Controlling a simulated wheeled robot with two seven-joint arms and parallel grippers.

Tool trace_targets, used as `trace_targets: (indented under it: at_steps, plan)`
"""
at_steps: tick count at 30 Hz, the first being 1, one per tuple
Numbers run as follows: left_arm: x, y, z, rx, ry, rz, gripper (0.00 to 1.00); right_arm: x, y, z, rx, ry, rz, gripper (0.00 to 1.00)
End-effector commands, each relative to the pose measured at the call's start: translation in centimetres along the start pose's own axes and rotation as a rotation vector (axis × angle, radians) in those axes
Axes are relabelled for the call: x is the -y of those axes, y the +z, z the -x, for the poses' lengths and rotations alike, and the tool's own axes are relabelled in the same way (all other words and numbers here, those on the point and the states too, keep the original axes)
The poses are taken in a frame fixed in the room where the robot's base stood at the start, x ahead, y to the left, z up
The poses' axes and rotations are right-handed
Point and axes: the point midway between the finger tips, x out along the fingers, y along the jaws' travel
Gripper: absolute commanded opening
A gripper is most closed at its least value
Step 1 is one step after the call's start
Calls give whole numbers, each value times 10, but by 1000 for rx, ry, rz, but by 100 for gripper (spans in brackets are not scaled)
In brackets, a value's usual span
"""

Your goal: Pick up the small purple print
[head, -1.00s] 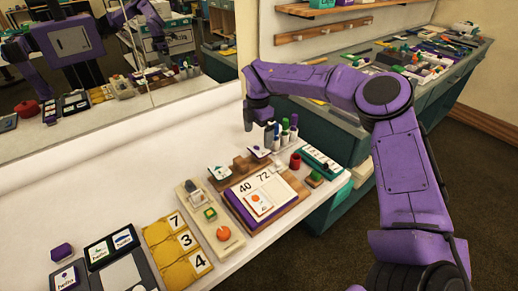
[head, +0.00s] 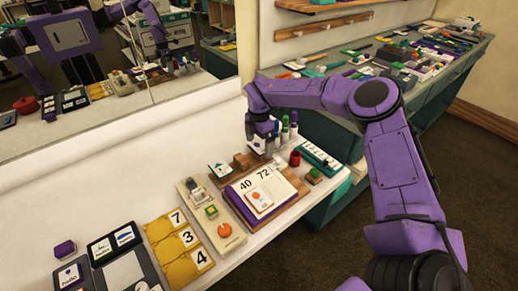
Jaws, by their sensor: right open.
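A small white print card (head: 257,150) stands at the back of the table by a wooden block (head: 243,160); a small purple mark on it showed earlier, but my right gripper now hides most of it. My right gripper (head: 259,137) points down right at this card, its jaws open; I cannot tell whether the fingers touch it. A similar card with a green mark (head: 219,170) stands to the left. My left gripper is not directly in view.
Bottles and markers (head: 288,128) stand close to the right of my gripper, with a red cup (head: 295,158) in front. A mirror (head: 110,70) stands behind. The white tabletop (head: 130,180) is clear at back left.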

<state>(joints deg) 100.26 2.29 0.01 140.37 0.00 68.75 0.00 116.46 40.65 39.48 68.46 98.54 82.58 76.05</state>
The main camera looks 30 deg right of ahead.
Motion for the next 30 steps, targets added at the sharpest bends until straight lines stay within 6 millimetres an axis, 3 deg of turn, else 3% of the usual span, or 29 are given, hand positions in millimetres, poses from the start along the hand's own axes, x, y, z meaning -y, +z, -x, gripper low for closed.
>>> trace_targets:
  at_steps: [14,18,19,30]
  plan:
    - [0,1,-3,0,0,0,100,0,0,-2,0,0,0,100]
    - [0,1,-3,0,0,0,100,0,0,-2,0,0,0,54]
    - [0,1,-3,0,0,0,100,0,0,-2,0,0,0,47]
    - [0,-1,2,0,0,0,100,0,0,3,1,0,1,47]
